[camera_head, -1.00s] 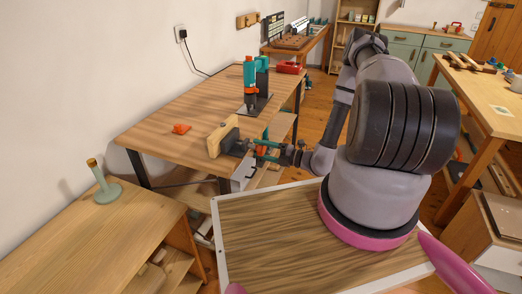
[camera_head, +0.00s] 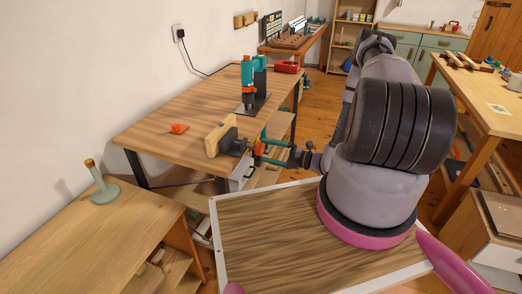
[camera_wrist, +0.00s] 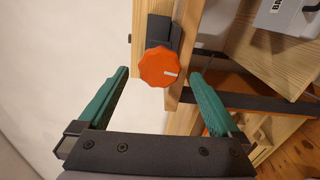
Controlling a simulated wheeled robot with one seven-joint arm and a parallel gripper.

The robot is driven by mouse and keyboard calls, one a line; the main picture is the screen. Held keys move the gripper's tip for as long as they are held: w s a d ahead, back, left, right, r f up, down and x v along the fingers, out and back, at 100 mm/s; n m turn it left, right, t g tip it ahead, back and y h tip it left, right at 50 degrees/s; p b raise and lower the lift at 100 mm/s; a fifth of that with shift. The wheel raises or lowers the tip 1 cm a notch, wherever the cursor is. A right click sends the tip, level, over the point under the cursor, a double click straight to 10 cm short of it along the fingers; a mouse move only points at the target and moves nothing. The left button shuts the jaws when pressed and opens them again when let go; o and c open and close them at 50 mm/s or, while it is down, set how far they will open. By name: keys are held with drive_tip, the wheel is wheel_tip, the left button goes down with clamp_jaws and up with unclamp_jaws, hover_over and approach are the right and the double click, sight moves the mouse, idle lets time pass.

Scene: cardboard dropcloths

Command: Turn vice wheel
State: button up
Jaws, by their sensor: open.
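The vice (camera_head: 222,138) with its wooden jaw is fixed at the near right edge of the wooden workbench (camera_head: 180,122). Its orange wheel (camera_wrist: 160,67) has a pale mark pointing to the right in the wrist view. The wheel also shows as a small orange spot in the head view (camera_head: 258,150). My gripper (camera_wrist: 160,85) is open, with green fingers on the left and right of the wheel. The wheel lies between and slightly beyond the fingertips, and no contact shows. In the head view my gripper (camera_head: 267,152) is at the vice's front.
A teal drill press (camera_head: 248,85) and a small orange item (camera_head: 179,128) are on the workbench. A low table (camera_head: 60,225) with a green peg stand (camera_head: 104,188) is at left. A grey box (camera_head: 242,176) sits below the vice.

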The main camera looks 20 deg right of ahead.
drive_tip(key=v, duration=0.7)
drive_tip(key=s+a+r+n+g+h, duration=0.15)
drive_tip(key=r+n+g, duration=0.45)
drive_tip(key=r+n, duration=0.6)
drive_tip(key=a+r+n+g+h, duration=0.25)
drive_tip(key=r+n+g, duration=0.35)
drive_tip(key=r+n, duration=0.65)
drive_tip(key=s+r+n+t+h, duration=0.4)
drive_tip(key=s+r+n, duration=0.2)
drive_tip(key=r, duration=0.6)
drive_tip(key=s+r+n+t+h, duration=0.4)
drive_tip(key=s+r+n, duration=0.3)
drive_tip(key=r, duration=0.6)
drive_tip(key=shift+s+r+n+t+h, duration=0.2)
drive_tip(key=shift+n+t+h, duration=0.1)
drive_tip(key=shift+n, duration=0.25)
